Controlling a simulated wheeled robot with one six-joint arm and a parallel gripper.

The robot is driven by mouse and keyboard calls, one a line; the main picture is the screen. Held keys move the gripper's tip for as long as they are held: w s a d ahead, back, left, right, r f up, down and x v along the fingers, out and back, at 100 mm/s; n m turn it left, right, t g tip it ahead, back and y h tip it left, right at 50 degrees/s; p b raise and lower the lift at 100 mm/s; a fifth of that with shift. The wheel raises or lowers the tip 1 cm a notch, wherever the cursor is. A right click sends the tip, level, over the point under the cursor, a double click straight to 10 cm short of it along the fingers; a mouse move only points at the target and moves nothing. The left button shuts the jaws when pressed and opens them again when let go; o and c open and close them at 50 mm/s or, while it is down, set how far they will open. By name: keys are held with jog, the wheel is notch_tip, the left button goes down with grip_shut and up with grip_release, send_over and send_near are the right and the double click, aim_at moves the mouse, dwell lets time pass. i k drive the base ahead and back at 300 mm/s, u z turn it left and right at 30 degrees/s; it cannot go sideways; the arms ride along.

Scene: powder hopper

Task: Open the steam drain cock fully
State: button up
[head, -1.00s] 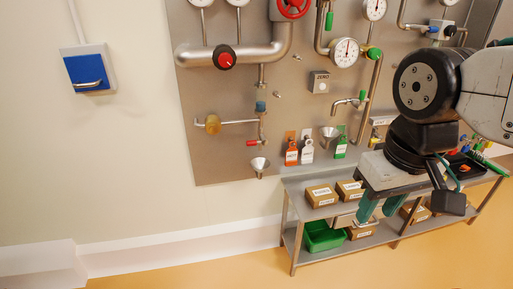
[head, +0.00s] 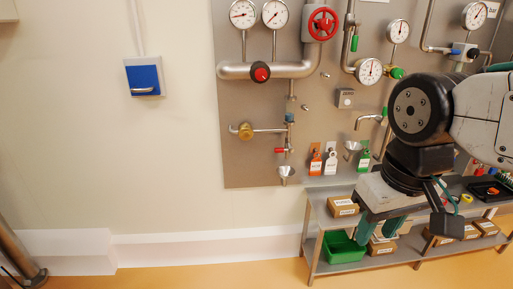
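A small cock with a red handle (head: 281,150) sits on the lower left of the steel wall panel (head: 245,105), under a thin pipe with a blue fitting (head: 290,118). A funnel (head: 286,171) is right below it. No label on this cock can be read, so I cannot tell for sure that it is the steam drain cock. Its handle appears to lie sideways. My gripper (head: 378,228) points down at the right, in front of the bench and well apart from the cock. Its teal fingers are apart, with nothing seen between them.
A steel bench (head: 318,192) with boxes and a green bin (head: 342,247) stands below the panel. Orange, white and green tags (head: 331,160) hang right of the cock. A red handwheel (head: 322,24) and gauges are above. A blue wall box (head: 145,78) is left.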

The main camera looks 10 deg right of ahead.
aim_at(290, 149)
jog(key=u, duration=0.05)
jog(key=i, duration=1.05)
jog(key=z, duration=0.3)
